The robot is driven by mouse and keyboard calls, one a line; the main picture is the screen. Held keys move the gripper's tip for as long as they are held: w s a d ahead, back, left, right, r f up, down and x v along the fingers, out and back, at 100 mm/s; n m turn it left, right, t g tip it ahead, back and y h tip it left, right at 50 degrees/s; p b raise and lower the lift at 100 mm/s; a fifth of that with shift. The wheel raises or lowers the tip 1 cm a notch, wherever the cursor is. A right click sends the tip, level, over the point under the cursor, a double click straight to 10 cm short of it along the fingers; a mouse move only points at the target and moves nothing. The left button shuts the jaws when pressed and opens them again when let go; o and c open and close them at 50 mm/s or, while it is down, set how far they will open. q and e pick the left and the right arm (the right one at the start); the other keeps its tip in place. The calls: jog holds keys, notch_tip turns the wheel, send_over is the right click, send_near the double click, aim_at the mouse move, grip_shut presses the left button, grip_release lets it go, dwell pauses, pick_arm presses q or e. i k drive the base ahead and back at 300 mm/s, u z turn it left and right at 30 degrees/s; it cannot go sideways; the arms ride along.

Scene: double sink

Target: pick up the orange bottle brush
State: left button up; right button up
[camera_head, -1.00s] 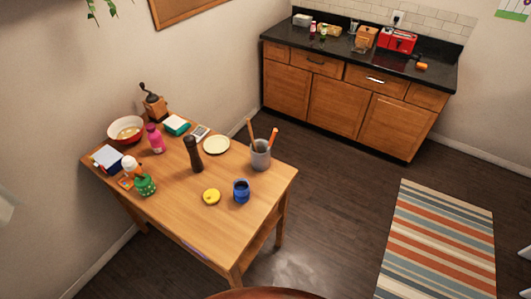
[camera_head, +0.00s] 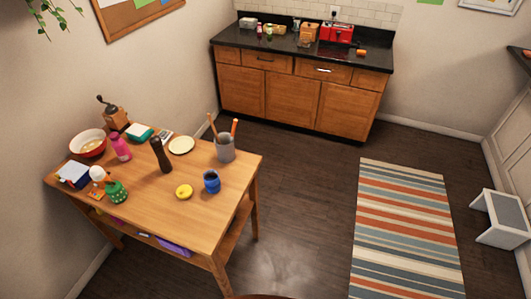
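I cannot surely make out the orange bottle brush. A small white-topped item with some orange below it (camera_head: 98,174) stands on the wooden table beside a green dotted container (camera_head: 116,192), too small to identify. A grey crock (camera_head: 225,149) on the table's right side holds sticks with orange-brown handles (camera_head: 234,127). A small orange item (camera_head: 360,52) lies on the black counter, also too small to name. Neither of my grippers is in view.
The wooden table (camera_head: 215,212) also holds a dark pepper mill (camera_head: 160,156), blue mug (camera_head: 211,182), yellow disc (camera_head: 184,192), pink bottle (camera_head: 120,147) and bowl (camera_head: 88,144). A counter (camera_head: 300,45), striped rug (camera_head: 405,225) and white stool (camera_head: 500,218) stand apart. Dark floor between is open.

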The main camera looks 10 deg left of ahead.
aim_at(235, 121)
jog(key=z, duration=0.8)
jog(key=i, duration=0.7)
jog(key=u, duration=0.65)
